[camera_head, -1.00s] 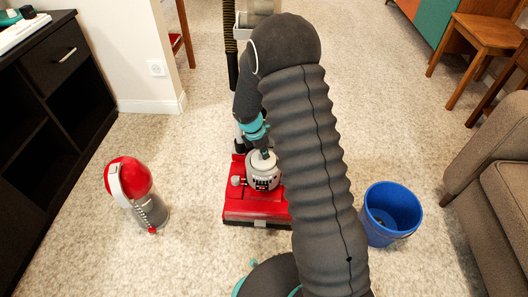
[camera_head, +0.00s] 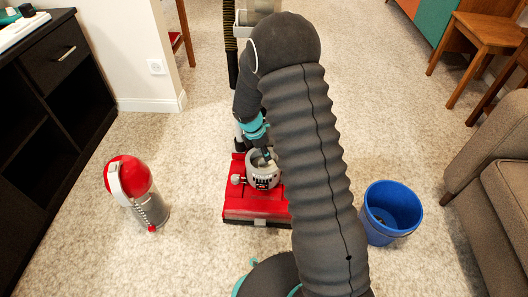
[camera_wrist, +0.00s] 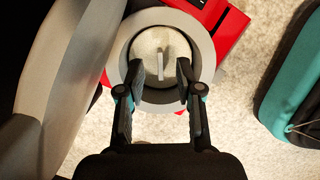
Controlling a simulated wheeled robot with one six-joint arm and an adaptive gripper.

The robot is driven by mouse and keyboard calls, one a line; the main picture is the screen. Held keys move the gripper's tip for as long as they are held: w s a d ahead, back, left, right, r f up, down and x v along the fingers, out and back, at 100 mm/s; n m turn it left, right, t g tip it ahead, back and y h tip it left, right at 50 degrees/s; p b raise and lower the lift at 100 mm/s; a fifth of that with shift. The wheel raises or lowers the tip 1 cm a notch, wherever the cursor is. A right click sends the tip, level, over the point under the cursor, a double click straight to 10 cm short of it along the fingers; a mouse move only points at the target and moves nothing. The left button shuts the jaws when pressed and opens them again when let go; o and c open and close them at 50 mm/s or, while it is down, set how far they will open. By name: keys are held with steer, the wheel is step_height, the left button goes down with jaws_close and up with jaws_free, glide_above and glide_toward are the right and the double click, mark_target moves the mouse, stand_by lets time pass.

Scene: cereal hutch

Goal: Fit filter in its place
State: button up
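The filter (camera_wrist: 148,48) is a round, pale disc with a thin upright fin. In the wrist view it lies within the grey round ring of the housing (camera_wrist: 205,48) on the red vacuum cleaner. The housing also shows in the head view (camera_head: 264,181), above the red floor head (camera_head: 252,208). My gripper (camera_wrist: 160,72) is over the filter, its two fingers apart on either side of the fin, with gaps visible between. In the head view my arm hides part of the vacuum, and the filter is hard to make out. I cannot tell how deep the filter sits.
A red and grey canister (camera_head: 135,190) stands on the carpet at left, near a black cabinet (camera_head: 60,90). A blue bucket (camera_head: 392,212) stands at right, near a sofa (camera_head: 500,165). Carpet around the vacuum is mostly clear.

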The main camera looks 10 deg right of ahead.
steer(key=w+v, duration=0.1)
steer(key=v, duration=1.1)
steer(key=s+d+r+m+t+y+p, duration=0.3)
steer(key=s+r+m+t+p, duration=0.2)
steer(key=s+r+m, duration=1.5)
steer(key=s+r+p, duration=0.2)
steer(key=s+r, duration=0.6)
steer(key=s, duration=0.3)
